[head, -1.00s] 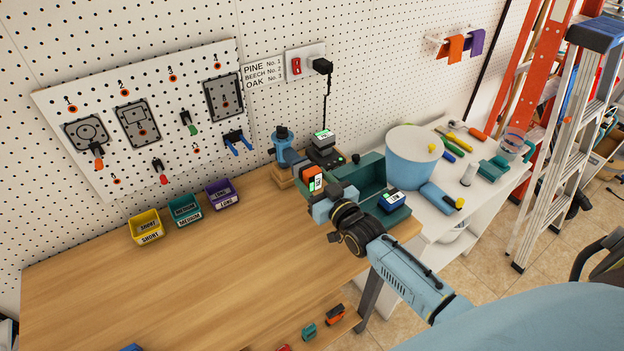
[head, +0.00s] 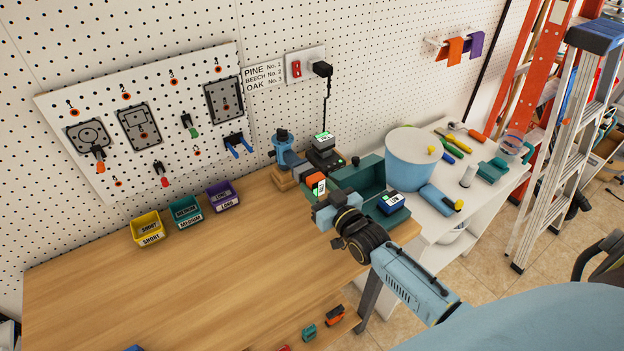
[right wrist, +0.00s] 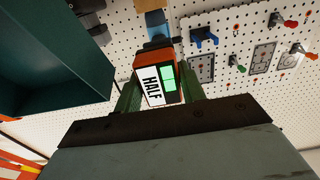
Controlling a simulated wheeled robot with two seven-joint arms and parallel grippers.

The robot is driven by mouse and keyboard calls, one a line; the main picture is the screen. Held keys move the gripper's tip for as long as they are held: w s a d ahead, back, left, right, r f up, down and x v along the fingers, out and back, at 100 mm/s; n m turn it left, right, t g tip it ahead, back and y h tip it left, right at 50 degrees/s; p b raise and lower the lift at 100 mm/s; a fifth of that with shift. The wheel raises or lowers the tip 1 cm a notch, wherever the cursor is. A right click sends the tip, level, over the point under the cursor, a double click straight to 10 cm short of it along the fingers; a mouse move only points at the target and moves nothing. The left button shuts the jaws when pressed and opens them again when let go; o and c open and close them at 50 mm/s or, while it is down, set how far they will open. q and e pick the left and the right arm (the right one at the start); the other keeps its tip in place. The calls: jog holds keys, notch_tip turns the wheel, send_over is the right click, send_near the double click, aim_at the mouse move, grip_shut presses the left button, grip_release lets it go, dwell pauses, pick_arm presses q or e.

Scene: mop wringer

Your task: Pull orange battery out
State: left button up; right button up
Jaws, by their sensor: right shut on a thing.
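The orange battery (head: 315,180) has a label and a green display. In the right wrist view the battery (right wrist: 153,82) reads HALF. My right gripper (head: 322,196) is shut on it, with green fingers on both sides. A blue and grey tool (head: 283,147) stands in a wooden holder just left of the battery. In the right wrist view a dark and blue part of the tool (right wrist: 155,24) lies right behind the battery; I cannot tell whether they touch. My left gripper is not in view.
A charger (head: 323,150) with a battery stands behind. Small bins (head: 186,212) stand at the left. The wooden bench (head: 190,285) is clear in front.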

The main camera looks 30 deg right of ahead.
jog(key=shift+s+d+r+p, duration=0.15)
jog(key=shift+s+p, duration=0.9)
jog(key=shift+s, duration=1.15)
